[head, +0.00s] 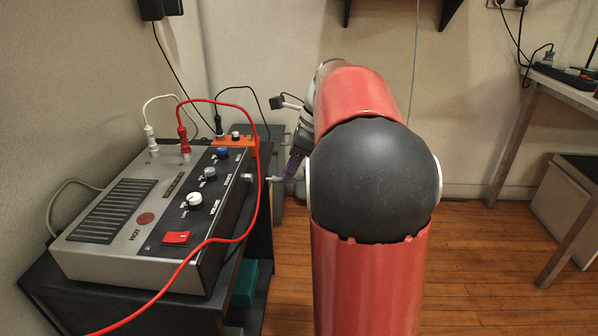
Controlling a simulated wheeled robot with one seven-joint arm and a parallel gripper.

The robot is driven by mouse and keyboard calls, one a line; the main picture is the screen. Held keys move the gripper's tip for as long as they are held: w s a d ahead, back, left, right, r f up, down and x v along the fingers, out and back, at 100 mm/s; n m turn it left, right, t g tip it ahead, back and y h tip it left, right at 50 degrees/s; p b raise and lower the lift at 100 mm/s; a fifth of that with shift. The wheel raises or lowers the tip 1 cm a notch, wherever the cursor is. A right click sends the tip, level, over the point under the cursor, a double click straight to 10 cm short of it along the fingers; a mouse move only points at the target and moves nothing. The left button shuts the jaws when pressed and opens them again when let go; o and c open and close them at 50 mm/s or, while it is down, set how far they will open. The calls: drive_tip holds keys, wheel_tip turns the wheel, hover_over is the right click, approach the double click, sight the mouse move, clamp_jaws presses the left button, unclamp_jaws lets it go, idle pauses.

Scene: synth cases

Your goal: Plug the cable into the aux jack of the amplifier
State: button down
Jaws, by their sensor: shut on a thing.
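The amplifier (110,240) is a grey box with a black control panel, on a dark stand at left. Its right-hand face is seen at a steep angle, and I cannot make out the aux jack there. My gripper (288,176) is just right of that face, partly hidden behind my arm. It is shut on a small pale plug (273,179), the end of the cable, which points left toward the amplifier. The plug's tip is close to the face, beside the hanging red cable; I cannot tell whether it touches or is inserted. The rest of the held cable is hidden.
A red cable (258,190) arches from the amplifier's top and drapes over its right edge. A white cable (153,130) is plugged in beside it. An orange box (236,141) with a black plug sits at the back. A workbench (565,92) stands far right; floor between is clear.

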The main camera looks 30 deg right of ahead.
sight(272, 178)
drive_tip(key=shift+w+a+r+p, duration=0.15)
drive_tip(key=shift+w+a+p, duration=0.3)
drive_tip(key=shift+p, duration=0.25)
drive_tip(key=shift+w+a, duration=0.1)
drive_tip(key=shift+a, duration=0.15)
drive_tip(key=shift+p, duration=1.6)
idle(0.7)
drive_tip(key=shift+w+a+p, duration=0.5)
drive_tip(key=shift+w+a, duration=0.15)
drive_tip(key=shift+a, duration=0.3)
idle(0.4)
drive_tip(key=c, duration=1.4)
unclamp_jaws()
drive_tip(key=shift+o, duration=0.2)
